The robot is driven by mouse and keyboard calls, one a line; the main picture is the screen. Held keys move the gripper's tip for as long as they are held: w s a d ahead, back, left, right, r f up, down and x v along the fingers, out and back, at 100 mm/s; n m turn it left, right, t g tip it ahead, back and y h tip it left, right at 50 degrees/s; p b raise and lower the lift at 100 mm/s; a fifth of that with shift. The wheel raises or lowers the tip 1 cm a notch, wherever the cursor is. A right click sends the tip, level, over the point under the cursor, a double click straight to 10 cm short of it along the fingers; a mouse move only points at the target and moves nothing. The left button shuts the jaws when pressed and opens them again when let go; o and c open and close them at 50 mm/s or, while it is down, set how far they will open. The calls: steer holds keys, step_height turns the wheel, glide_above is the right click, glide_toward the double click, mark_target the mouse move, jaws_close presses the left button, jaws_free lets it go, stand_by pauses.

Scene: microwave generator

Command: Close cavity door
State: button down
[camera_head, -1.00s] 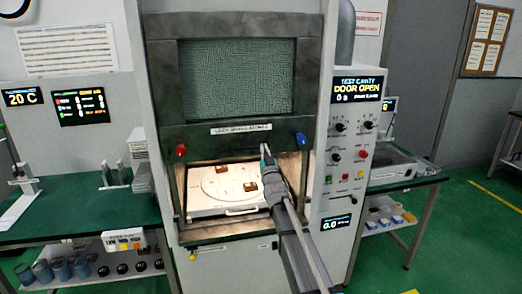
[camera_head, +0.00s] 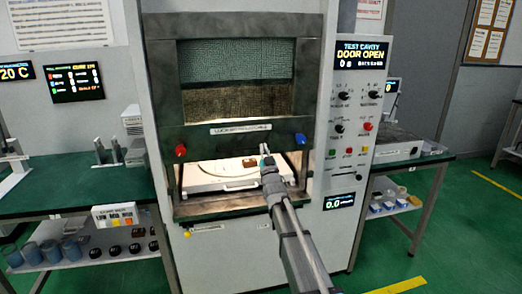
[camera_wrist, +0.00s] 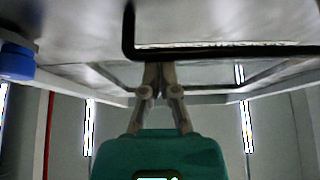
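The cavity door (camera_head: 238,132) is a dark vertical sliding panel with a mesh window, a label, and a red knob (camera_head: 180,150) and blue knob (camera_head: 300,139) at its lower corners. It is partly lowered, with a gap below it; the display (camera_head: 361,54) reads DOOR OPEN. My gripper (camera_head: 264,148) is at the door's lower edge, right of centre. In the wrist view its fingers (camera_wrist: 158,68) are together, with tips right at a black bar-shaped handle (camera_wrist: 220,52). I cannot tell whether they press on it or only nearly touch. The blue knob also shows there (camera_wrist: 15,62).
A white tray (camera_head: 205,182) with a round plate and a brown block (camera_head: 249,162) sits in the lit cavity. Green-topped benches stand left (camera_head: 70,190) and right (camera_head: 420,160). A control panel (camera_head: 350,120) is right of the door.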

step_height(320, 180, down, 23)
steer(key=b, duration=2.1)
steer(key=shift+b, duration=0.4)
steer(key=shift+w, duration=0.1)
steer(key=shift+r+p, duration=2.05)
steer(key=b+v, duration=0.5)
steer(key=v, duration=0.6)
steer(key=shift+r, duration=0.1)
